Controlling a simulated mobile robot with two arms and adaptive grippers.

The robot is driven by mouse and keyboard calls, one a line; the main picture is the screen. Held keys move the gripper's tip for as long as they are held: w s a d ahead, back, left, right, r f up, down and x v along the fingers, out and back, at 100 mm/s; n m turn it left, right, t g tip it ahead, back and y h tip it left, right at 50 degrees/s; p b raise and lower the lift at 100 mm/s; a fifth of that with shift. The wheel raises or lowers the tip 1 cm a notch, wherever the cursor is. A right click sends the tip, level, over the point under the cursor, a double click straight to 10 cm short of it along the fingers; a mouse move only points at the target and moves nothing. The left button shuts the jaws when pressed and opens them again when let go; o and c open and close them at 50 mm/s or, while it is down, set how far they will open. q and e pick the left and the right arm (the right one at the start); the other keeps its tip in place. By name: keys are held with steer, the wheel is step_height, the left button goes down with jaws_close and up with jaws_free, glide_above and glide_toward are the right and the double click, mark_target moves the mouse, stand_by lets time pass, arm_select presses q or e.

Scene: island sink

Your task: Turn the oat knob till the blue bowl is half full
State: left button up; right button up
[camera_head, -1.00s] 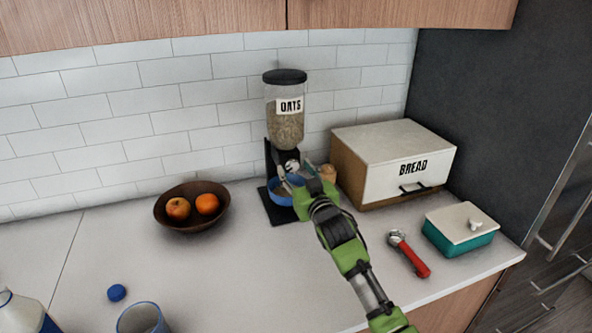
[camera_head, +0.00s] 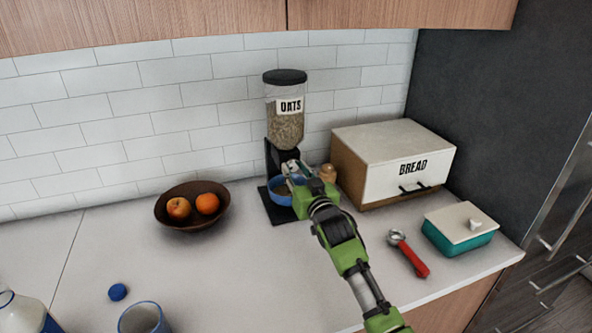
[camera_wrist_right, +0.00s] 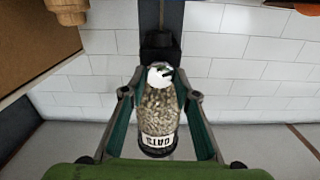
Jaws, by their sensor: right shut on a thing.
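The oat dispenser (camera_head: 284,125) stands against the tiled wall, clear with a black lid and an "OATS" label, well filled with oats. It shows inverted in the wrist view (camera_wrist_right: 159,118). Its pale knob (camera_wrist_right: 160,76) sits at the outlet. My right gripper (camera_head: 291,172) is shut on the knob, with one finger on each side in the wrist view. The blue bowl (camera_head: 279,197) sits under the outlet on the black base (camera_head: 283,217), partly hidden by my gripper. Its inside looks tan, but I cannot tell the level. My left gripper is out of view.
A bread box (camera_head: 377,170) and a small wooden jar (camera_head: 328,174) stand to the right. A teal box (camera_head: 450,240) and a red-handled scoop (camera_head: 416,262) lie nearer. A fruit bowl (camera_head: 191,222) stands left. A blue cap (camera_head: 117,292) and a cup (camera_head: 143,317) are in front.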

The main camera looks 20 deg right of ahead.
steer(key=m+p, duration=0.1)
steer(key=m, duration=0.4)
steer(key=shift+p, duration=0.4)
steer(key=m+p, duration=0.1)
steer(key=m, duration=0.4)
steer(key=shift+m, duration=0.3)
steer(key=o, duration=1.1)
steer(key=shift+s, duration=0.1)
steer(key=s, duration=1.1)
steer(key=shift+s+d, duration=0.25)
steer(key=shift+s, duration=0.15)
